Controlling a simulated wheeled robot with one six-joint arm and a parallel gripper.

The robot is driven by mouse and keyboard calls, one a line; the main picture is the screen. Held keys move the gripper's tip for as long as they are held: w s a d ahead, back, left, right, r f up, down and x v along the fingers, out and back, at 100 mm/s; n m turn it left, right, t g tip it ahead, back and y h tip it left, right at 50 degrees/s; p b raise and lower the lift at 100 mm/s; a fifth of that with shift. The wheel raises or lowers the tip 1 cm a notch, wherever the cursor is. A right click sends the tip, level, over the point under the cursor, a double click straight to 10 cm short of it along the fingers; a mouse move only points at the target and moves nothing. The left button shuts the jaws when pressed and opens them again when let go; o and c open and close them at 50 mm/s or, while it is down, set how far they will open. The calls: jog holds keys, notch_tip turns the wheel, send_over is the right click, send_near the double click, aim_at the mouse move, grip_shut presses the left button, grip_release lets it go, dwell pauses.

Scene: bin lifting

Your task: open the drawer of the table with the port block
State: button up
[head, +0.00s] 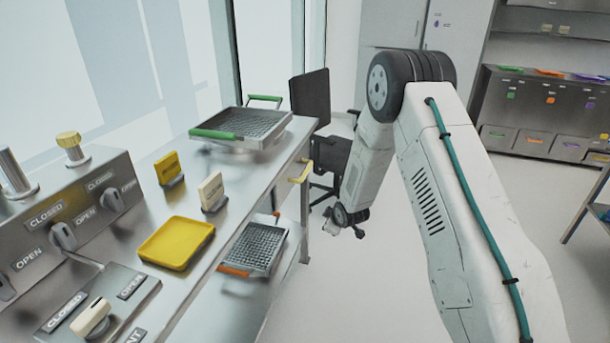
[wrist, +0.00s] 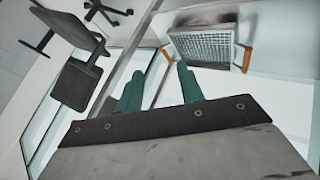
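A steel table (head: 215,283) stands at the left in the head view. On it is a block (head: 30,225) with knobs, OPEN and CLOSED labels and upright cylinders, one with a yellow top; I cannot tell if this is the port block. A yellow handle (head: 300,172) sticks out at the table's far right edge. I cannot make out a drawer front. My gripper (head: 345,220) hangs beyond the table's right side, apart from it. In the wrist view its two green fingers (wrist: 160,88) stand apart with nothing between them.
A green-handled mesh basket (head: 245,128) stands on the tabletop, near a yellow tray (head: 176,243). An orange-handled basket (head: 258,247) sits lower down and also shows in the wrist view (wrist: 203,47). A dark chair (head: 312,100) stands behind. Floor right of the table is clear.

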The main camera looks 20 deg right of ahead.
jog(key=w+a+f+n+t+y, duration=0.1)
jog(key=w+f+n+t, duration=0.1)
jog(key=w+n+t, duration=0.3)
jog(key=n+t+y, duration=0.2)
jog(key=n+t, duration=0.2)
jog(key=t, duration=0.2)
send_near(305, 172)
jog(key=x, duration=0.7)
jog(key=f+x, duration=0.1)
jog(key=x, duration=0.2)
jog(key=shift+w, duration=0.15)
grip_shut()
